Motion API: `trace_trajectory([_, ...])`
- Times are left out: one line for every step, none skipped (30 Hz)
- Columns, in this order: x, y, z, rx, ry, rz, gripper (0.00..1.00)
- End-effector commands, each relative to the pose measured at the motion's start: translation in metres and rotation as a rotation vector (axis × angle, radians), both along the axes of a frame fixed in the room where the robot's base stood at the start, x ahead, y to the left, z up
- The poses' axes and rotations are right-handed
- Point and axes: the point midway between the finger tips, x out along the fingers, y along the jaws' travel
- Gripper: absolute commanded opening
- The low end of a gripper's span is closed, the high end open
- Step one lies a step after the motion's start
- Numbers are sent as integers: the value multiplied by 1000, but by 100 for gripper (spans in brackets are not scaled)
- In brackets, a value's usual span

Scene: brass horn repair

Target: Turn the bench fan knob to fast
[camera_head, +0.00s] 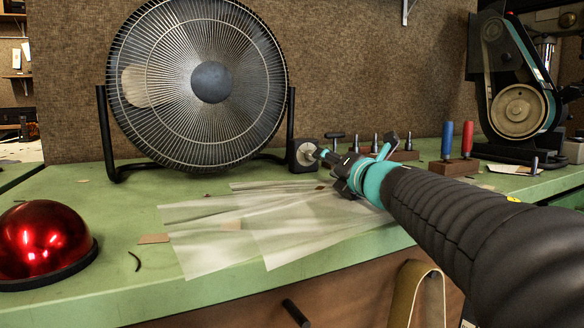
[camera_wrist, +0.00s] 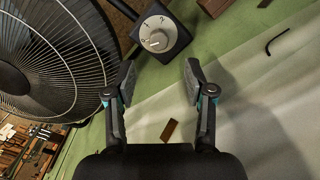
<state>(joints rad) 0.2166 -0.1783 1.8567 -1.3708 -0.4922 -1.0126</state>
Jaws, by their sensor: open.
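The bench fan (camera_head: 200,120) stands on the green bench at the back left, with a black frame and round grille. It also fills the left side of the wrist view (camera_wrist: 45,55). Its pale round knob (camera_head: 307,152) is on a small dark control box at the fan's right foot. My gripper (camera_head: 338,165) is open and empty, close to the knob. In the wrist view its fingertips (camera_wrist: 160,74) are spread, with the knob beyond the gap between them.
Thin translucent sheets (camera_head: 290,225) lie on the bench below my gripper. A red dome (camera_head: 45,240) is at the front left. Tools with blue and red handles (camera_head: 457,150) stand to the right, before a belt sander (camera_head: 518,100). Small brown scraps (camera_wrist: 171,130) lie about.

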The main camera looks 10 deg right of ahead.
Motion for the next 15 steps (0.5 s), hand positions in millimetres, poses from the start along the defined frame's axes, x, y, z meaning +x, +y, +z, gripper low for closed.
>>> trace_trajectory([13,4,2,1,0,4,54])
trace_trajectory([18,5,2,0,-1,4,54])
trace_trajectory([25,7,2,1,0,1,54])
trace_trajectory([31,8,2,0,0,1,54])
trace_trajectory([35,9,3,0,-1,1,54])
trace_trajectory([41,10,3,0,0,0,54])
trace_trajectory([46,11,3,0,0,0,54])
trace_trajectory([49,12,3,0,0,-1,54])
trace_trajectory([54,13,3,0,-1,-2,54])
trace_trajectory([57,14,3,0,-1,-2,54])
trace_trajectory([60,14,4,0,-1,-2,54])
trace_trajectory([63,15,4,0,-1,-3,54])
trace_trajectory([65,16,4,0,-1,-3,54])
trace_trajectory([67,16,4,0,-1,-3,54])
trace_trajectory([69,16,4,0,-1,-3,54])
